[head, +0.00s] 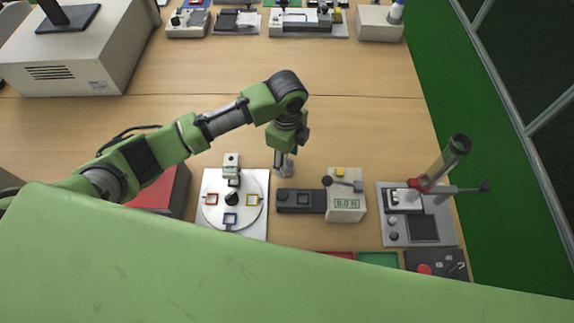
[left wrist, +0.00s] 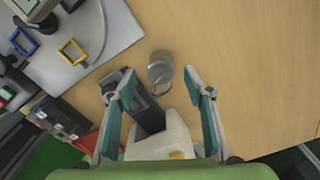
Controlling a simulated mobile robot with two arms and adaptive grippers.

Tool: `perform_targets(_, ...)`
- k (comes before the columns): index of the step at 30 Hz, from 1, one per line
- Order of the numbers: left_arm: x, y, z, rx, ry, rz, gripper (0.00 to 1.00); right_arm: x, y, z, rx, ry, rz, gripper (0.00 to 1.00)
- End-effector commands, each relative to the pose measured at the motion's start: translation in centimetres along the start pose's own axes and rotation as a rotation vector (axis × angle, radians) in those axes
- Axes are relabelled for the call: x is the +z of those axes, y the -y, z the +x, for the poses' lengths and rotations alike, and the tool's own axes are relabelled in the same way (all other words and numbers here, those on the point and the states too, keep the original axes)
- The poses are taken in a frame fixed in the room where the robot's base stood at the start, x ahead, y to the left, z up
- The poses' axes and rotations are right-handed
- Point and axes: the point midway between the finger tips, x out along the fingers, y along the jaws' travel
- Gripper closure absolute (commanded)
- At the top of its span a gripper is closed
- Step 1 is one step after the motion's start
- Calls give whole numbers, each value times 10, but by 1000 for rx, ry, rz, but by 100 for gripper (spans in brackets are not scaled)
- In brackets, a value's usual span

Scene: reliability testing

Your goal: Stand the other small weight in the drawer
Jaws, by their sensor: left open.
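A small grey metal weight (head: 288,171) with a ring stands on the wooden table, beside the left end of the dark platform of the force meter. The weight also shows in the left wrist view (left wrist: 161,66), just beyond and between the fingertips. My left gripper (head: 284,158) points down over the weight. In the left wrist view its two teal-padded fingers (left wrist: 161,80) are apart, with nothing held between them. I cannot make out an open drawer or another small weight in either view. My right gripper is not in view.
The force meter (head: 345,206), reading 0.0 N, stands right of the weight. A white turntable (head: 213,222) with coloured square frames stands to the left, next to a red box (head: 160,196). A test stand (head: 440,240) is at the right.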

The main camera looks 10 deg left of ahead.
Motion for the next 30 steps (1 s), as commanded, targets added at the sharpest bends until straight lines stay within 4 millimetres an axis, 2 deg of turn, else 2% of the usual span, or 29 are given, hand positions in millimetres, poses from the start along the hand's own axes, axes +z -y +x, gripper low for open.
perform_targets(6,0,1,30,2,0,-1,53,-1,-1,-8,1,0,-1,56)
perform_targets(15,1,1,37,0,1,1,53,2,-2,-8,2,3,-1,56)
perform_targets(17,1,1,36,0,1,1,66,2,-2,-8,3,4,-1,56)
perform_targets(21,1,1,36,0,1,1,100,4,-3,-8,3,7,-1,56)
perform_targets(30,1,2,35,-2,1,1,100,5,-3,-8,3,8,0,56)
